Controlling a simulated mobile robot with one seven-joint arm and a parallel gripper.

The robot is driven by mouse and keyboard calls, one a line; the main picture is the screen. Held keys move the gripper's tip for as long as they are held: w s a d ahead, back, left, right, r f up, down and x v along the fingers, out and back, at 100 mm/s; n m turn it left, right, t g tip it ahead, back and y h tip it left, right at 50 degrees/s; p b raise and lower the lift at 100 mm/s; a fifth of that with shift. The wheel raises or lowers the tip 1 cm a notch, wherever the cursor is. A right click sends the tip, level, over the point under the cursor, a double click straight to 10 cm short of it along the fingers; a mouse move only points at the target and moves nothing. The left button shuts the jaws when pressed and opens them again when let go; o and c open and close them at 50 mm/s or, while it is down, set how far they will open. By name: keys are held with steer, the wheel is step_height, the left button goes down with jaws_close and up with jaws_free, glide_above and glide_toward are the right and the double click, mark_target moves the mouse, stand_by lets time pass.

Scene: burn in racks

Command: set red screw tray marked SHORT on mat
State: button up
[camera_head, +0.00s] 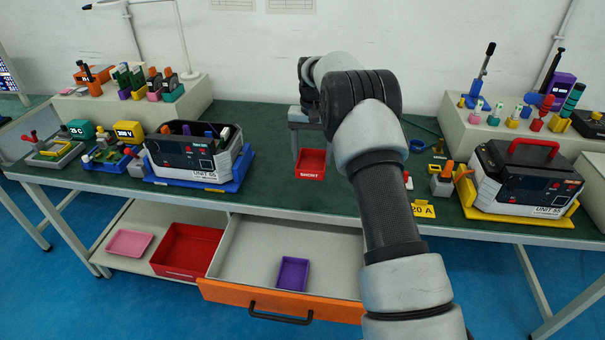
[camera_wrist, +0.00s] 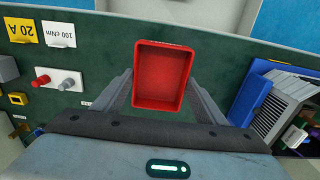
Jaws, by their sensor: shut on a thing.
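The red screw tray (camera_head: 311,164) has SHORT in white on its front wall. It is empty and roughly level, over the green mat (camera_head: 270,150) near the middle of the bench. My gripper (camera_head: 310,143) is shut on the tray, partly hidden by my arm in the head view. In the wrist view the tray (camera_wrist: 162,80) sits between my two fingers (camera_wrist: 160,95), one along each side wall. The green surface (camera_wrist: 95,85) shows around it. I cannot tell whether the tray's bottom touches the mat.
A black-and-white unit (camera_head: 195,155) on a blue tray stands left, and another (camera_head: 525,180) on a yellow tray right. An open orange-fronted drawer (camera_head: 300,303) below holds a purple tray (camera_head: 293,273). A yellow 20 A card (camera_head: 422,210) is near the front edge.

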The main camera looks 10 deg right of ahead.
steer(key=shift+w+f+b, duration=0.15)
steer(key=shift+f+b, duration=0.15)
steer(key=shift+f, duration=4.65)
steer(key=o, duration=1.1)
steer(key=shift+o, duration=0.2)
steer(key=shift+r, duration=0.1)
